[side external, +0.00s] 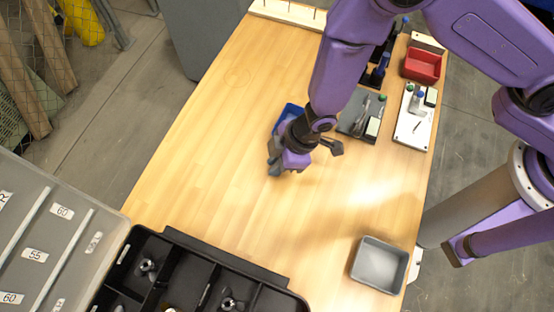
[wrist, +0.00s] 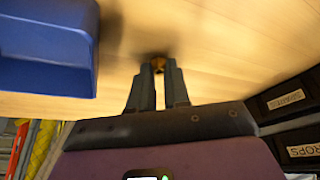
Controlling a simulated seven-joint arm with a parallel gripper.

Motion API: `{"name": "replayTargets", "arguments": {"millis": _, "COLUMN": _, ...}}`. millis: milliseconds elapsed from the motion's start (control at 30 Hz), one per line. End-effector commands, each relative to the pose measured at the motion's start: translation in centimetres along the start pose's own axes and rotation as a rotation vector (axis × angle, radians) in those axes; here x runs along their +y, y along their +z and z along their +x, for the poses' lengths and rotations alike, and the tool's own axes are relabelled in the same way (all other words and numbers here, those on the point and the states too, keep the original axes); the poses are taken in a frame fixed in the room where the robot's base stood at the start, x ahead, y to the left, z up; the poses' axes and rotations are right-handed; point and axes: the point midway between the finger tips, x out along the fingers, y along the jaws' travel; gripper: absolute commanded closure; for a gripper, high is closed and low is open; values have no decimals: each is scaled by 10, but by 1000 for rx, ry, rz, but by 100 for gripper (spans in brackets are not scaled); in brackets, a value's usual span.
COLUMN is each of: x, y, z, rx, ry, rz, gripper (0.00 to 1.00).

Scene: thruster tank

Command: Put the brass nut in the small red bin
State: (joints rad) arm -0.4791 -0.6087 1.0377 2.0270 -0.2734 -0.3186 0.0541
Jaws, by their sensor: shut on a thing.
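My gripper (side external: 275,166) is over the middle of the wooden table, just in front of a blue bin. In the wrist view its two grey fingers (wrist: 158,78) are shut on the small brass nut (wrist: 158,63), which shows between the tips. The nut is hidden in the side view. The height of the nut above the table is hard to tell. The small red bin (side external: 422,66) stands at the table's far right, well away from my gripper; its inside looks empty.
The blue bin (wrist: 45,50) is close beside my gripper. A grey bin (side external: 365,270) stands at the near right. A black compartment case (side external: 190,268) with its lid open fills the near left. The table's left is clear.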

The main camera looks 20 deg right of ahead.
Motion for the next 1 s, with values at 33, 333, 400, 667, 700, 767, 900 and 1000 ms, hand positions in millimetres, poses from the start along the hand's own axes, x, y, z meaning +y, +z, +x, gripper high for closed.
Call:
{"name": "replayTargets", "arguments": {"millis": 33, "x": 0, "y": 0, "z": 0, "rx": 1, "ry": 0, "rz": 0, "gripper": 100}}
{"name": "replayTargets", "arguments": {"millis": 333, "x": 0, "y": 1, "z": 3, "rx": 1, "ry": 0, "rz": 1, "gripper": 80}}
{"name": "replayTargets", "arguments": {"millis": 400, "x": 0, "y": 1, "z": 2, "rx": 1, "ry": 0, "rz": 1, "gripper": 58}}
{"name": "replayTargets", "arguments": {"millis": 667, "x": 0, "y": 1, "z": 2, "rx": 0, "ry": 0, "rz": 0, "gripper": 58}}
{"name": "replayTargets", "arguments": {"millis": 700, "x": 0, "y": 1, "z": 2, "rx": 0, "ry": 0, "rz": 0, "gripper": 58}}
{"name": "replayTargets", "arguments": {"millis": 767, "x": 0, "y": 0, "z": 0, "rx": 1, "ry": 0, "rz": 0, "gripper": 58}}
{"name": "replayTargets", "arguments": {"millis": 900, "x": 0, "y": -1, "z": -11, "rx": 2, "ry": 0, "rz": 0, "gripper": 58}}
{"name": "replayTargets", "arguments": {"millis": 1000, "x": 1, "y": -1, "z": -24, "rx": 2, "ry": 1, "rz": 1, "gripper": 58}}
